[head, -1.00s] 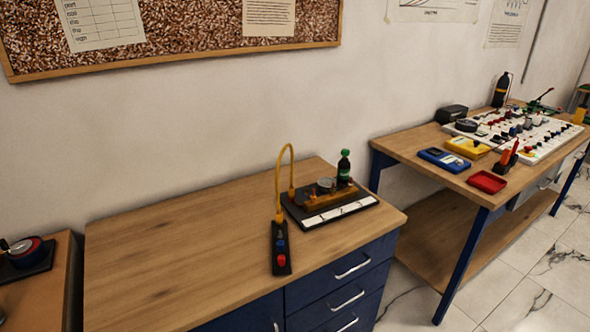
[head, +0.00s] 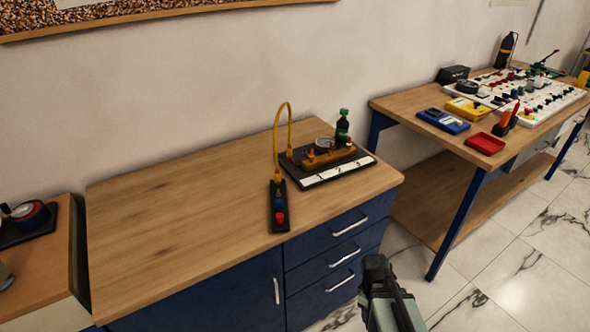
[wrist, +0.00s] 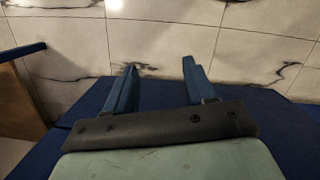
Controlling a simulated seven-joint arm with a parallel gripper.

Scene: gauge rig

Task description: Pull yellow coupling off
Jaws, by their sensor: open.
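A yellow hose (head: 290,112) arches from a black panel (head: 279,219) with a blue and a red knob up to the gauge rig (head: 334,170) on the wooden cabinet top. Its yellow end fitting (head: 277,179) stands at the panel's far end; another fitting (head: 289,153) meets the rig's left side. I cannot tell which one is the task's coupling. My gripper (head: 374,264) is in front of the cabinet drawers, right of and apart from the hose. In the wrist view, my gripper (wrist: 160,76) has its two blue fingers spread, with nothing between them.
The cabinet top (head: 180,215) is clear on the left. A second bench (head: 420,108) at right holds meters, a red tray (head: 484,143) and a white board. Tiled floor lies between.

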